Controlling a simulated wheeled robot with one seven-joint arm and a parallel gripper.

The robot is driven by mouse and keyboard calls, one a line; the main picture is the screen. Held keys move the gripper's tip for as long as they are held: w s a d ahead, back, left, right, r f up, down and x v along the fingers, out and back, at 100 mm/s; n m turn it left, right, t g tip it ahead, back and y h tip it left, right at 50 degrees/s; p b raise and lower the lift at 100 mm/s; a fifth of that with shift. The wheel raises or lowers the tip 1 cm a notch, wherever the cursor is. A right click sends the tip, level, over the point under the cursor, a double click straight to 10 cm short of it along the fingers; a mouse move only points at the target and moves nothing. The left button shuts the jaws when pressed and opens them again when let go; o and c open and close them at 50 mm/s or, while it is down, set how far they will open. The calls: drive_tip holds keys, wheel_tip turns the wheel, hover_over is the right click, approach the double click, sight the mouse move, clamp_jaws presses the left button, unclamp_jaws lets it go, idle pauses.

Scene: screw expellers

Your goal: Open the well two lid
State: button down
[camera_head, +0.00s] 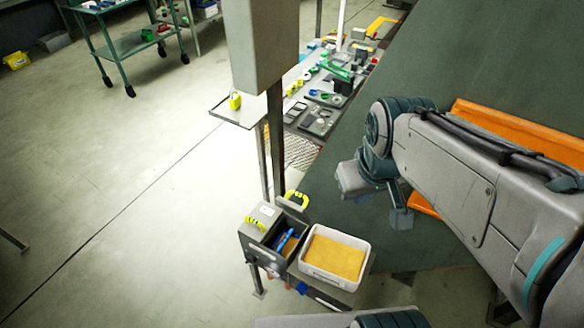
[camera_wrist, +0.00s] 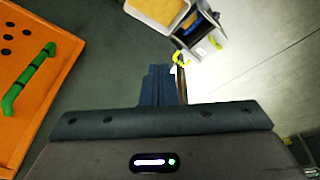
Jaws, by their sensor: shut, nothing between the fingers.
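A dark grey box (camera_head: 264,218) with yellow handles stands at lower middle in the head view. One closed grey lid with a yellow handle (camera_head: 254,222) covers its left part. Another lid (camera_head: 292,205) with a yellow handle is raised at the back, above an open well holding something blue. I cannot read which well is two. The box also shows at the top of the wrist view (camera_wrist: 203,45), with a yellow handle (camera_wrist: 182,58). My gripper (camera_wrist: 163,86) is shut and empty, apart from the box; in the head view it is to the box's right.
A white tray (camera_head: 334,279) of yellow-orange material stands right of the box. An orange panel (camera_wrist: 30,65) with a green handle is left of my gripper in the wrist view. A grey post (camera_head: 265,45) rises behind the box. A cluttered bench (camera_head: 235,112) is farther back.

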drive_tip(key=w+a+f+n+g+b, duration=0.1)
drive_tip(key=w+a+f+n, duration=0.15)
drive_tip(key=w+n, duration=0.35)
drive_tip(key=w+a+f+n+b, duration=0.1)
drive_tip(key=w+f+n, duration=0.3)
drive_tip(key=w+n, duration=0.25)
drive_tip(key=n+g+b, duration=0.2)
drive_tip(key=n, duration=1.3)
approach(294, 194)
drive_tip(key=shift+m, duration=0.25)
drive_tip(key=f, duration=0.2)
drive_tip(key=s+f, duration=0.1)
drive_tip(key=f, duration=0.2)
drive_tip(key=s+f, duration=0.1)
drive_tip(key=f, duration=0.1)
drive_tip(key=shift+f+p, duration=0.2)
drive_tip(key=shift+p, duration=0.1)
drive_tip(key=shift+w+a, duration=0.1)
